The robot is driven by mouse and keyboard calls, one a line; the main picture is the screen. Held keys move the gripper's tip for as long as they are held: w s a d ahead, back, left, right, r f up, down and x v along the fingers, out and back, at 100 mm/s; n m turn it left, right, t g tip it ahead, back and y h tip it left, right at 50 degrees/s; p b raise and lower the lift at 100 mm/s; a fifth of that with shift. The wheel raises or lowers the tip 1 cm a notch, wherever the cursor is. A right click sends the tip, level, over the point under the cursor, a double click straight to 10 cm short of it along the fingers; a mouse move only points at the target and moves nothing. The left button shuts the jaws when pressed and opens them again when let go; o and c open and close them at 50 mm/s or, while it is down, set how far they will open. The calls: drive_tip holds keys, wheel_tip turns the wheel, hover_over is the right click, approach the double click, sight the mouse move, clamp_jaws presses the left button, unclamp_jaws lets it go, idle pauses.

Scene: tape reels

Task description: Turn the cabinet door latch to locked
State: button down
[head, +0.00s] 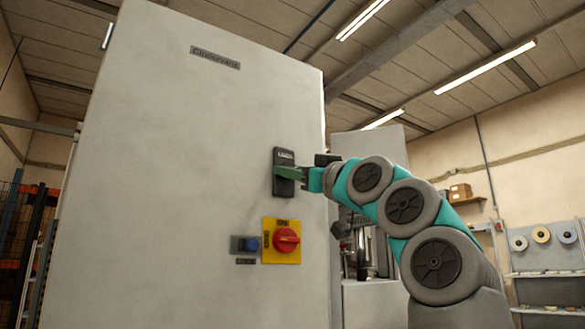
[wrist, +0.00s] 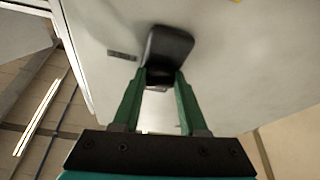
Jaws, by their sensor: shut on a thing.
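The cabinet (head: 170,150) is a tall pale grey box with a flat door face. The latch (head: 284,158) is a dark upright plate with a label at its top, on the right part of the door. In the wrist view the latch (wrist: 168,50) is a dark rounded block ahead of the fingers. My gripper (head: 277,172) reaches it from the right, and its green fingers (wrist: 162,80) are shut on the latch's handle. The fingertips hide most of the handle, so its exact angle cannot be told.
Below the latch are a red rotary switch (head: 286,240) on a yellow plate and a blue button (head: 251,244). A nameplate (head: 215,58) sits high on the door. Machinery stands behind the cabinet at right, and shelves with tape reels (head: 541,235) are on the far right wall.

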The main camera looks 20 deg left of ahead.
drive_tip(key=shift+w+d+n+g+y+p, duration=0.15)
drive_tip(key=shift+n+g+p, duration=0.65)
drive_tip(key=shift+n, duration=0.85)
drive_tip(key=shift+n+g+y+p, duration=0.2)
drive_tip(key=shift+n+g+p, duration=0.6)
drive_tip(key=shift+n, duration=0.9)
drive_tip(key=shift+w+d+n+g+y+p, duration=0.15)
drive_tip(key=shift+n+g+p, duration=0.65)
drive_tip(key=shift+n, duration=0.85)
drive_tip(key=shift+a+f, duration=0.1)
drive_tip(key=c, duration=0.8)
unclamp_jaws()
drive_tip(key=o, duration=0.4)
drive_tip(key=shift+n, duration=0.3)
drive_tip(key=shift+c, duration=0.2)
drive_tip(key=b+v, duration=0.2)
drive_tip(key=v, duration=0.5)
drive_tip(key=shift+d, duration=0.4)
